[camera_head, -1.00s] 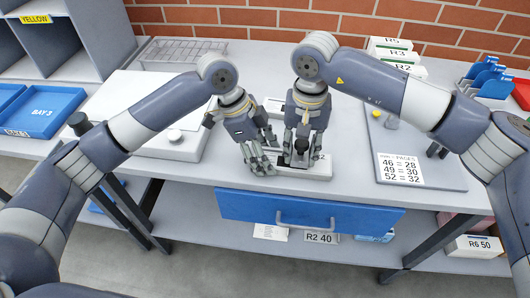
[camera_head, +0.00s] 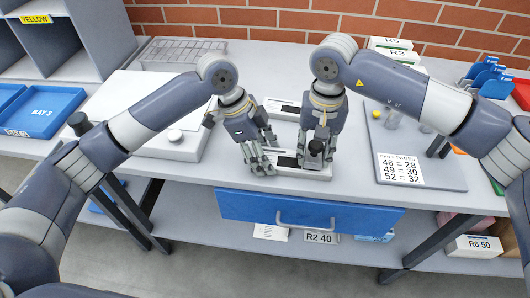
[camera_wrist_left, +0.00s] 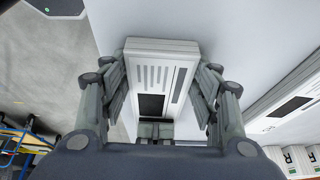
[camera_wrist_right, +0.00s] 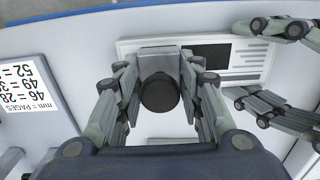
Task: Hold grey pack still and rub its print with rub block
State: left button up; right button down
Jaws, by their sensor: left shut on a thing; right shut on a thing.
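The grey pack (camera_head: 300,172), a pale flat box with a black panel and printed lines, lies near the table's front edge. My left gripper (camera_head: 261,168) is shut on its left end. In the left wrist view its fingers (camera_wrist_left: 163,95) lie along both long sides of the pack (camera_wrist_left: 176,48). My right gripper (camera_head: 317,156) is shut on the rub block, a grey block with a black knob (camera_wrist_right: 160,93). The block is over the pack's right part, beside the black panel (camera_wrist_right: 208,57). The pack (camera_wrist_right: 252,77) is partly hidden there; contact underneath cannot be seen.
A similar pale box (camera_head: 284,108) lies just behind. A page-chart board (camera_head: 440,176) is to the right and a white flat unit (camera_head: 178,145) to the left. A wire rack (camera_head: 182,50) stands at the back. A blue drawer (camera_head: 308,212) is below the front edge.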

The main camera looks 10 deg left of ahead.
pick_arm(q)
jog(key=shift+f, duration=0.1)
pick_arm(e)
jog(key=shift+d, duration=0.3)
jog(key=shift+a+r, duration=0.1)
jog(key=shift+a, duration=0.8)
jog(key=shift+a, duration=0.7)
jog(key=shift+a, duration=0.1)
jog(key=shift+a, duration=0.65)
jog(key=shift+a, duration=0.1)
jog(key=shift+a, duration=0.65)
notch_tip(320, 180, up, 7)
